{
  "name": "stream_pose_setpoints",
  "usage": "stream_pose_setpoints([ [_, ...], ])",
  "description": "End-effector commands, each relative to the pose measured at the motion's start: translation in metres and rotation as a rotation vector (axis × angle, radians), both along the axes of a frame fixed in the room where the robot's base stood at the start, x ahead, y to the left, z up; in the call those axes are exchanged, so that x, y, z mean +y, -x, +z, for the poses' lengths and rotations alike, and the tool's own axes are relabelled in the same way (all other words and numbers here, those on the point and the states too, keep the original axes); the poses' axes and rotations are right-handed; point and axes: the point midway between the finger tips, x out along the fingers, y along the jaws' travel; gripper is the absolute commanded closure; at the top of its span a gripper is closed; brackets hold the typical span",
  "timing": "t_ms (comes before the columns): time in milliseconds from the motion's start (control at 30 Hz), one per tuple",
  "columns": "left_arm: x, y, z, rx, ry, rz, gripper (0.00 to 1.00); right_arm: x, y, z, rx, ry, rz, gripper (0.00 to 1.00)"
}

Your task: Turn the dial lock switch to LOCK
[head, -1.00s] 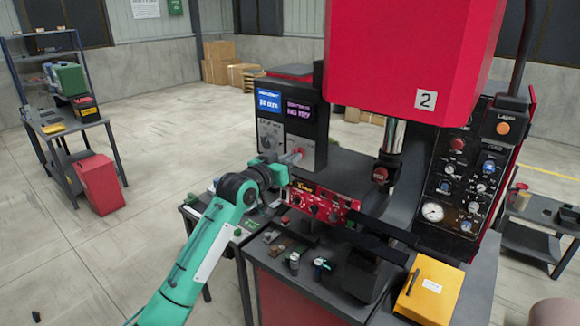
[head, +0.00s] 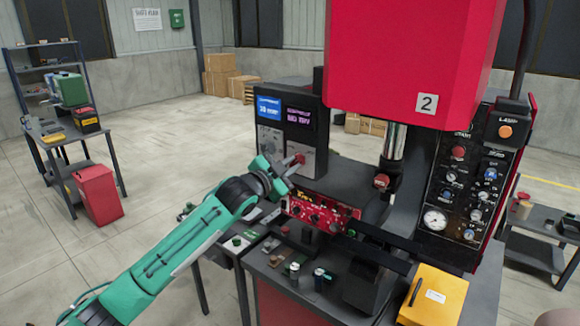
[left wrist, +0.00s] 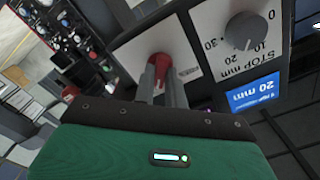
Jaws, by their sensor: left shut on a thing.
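The control box (head: 285,125) stands upright on the machine's left side, with two lit displays on top. A red switch knob (left wrist: 159,66) sits on its light panel, beside a grey dial (left wrist: 249,30) marked "STOP mm". The knob also shows in the head view (head: 300,157). My left gripper (left wrist: 163,78) is shut on the red knob, one finger on each side. In the head view my left gripper (head: 290,165) reaches the box from the left and partly covers the panel. The lettering around the red knob is not readable. My right gripper is not in view.
A red panel with knobs (head: 322,212) lies just below the gripper. The large red press head (head: 400,60) hangs to the right. A yellow box (head: 432,295) sits at the front right of the bench. Open floor lies to the left.

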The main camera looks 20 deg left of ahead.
Motion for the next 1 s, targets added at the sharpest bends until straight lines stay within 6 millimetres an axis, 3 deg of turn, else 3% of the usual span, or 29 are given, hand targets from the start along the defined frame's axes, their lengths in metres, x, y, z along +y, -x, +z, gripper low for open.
stream_pose_setpoints([
  [767,-0.0003,0.0000,-0.0009,-0.033,-0.095,0.000,1.00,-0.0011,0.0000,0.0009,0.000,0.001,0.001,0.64],
  [800,-0.0003,0.0000,-0.0009,-0.033,-0.095,0.000,0.81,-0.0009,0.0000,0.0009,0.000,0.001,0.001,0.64],
  [867,-0.0003,0.0000,-0.0008,-0.033,-0.095,0.000,0.70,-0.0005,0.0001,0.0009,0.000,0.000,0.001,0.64],
  [900,-0.0003,0.0000,-0.0008,-0.033,-0.095,0.000,0.65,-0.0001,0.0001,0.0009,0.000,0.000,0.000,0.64],
  [1000,-0.0003,0.0000,-0.0005,-0.034,-0.094,-0.001,0.65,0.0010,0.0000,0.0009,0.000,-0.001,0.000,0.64],
])
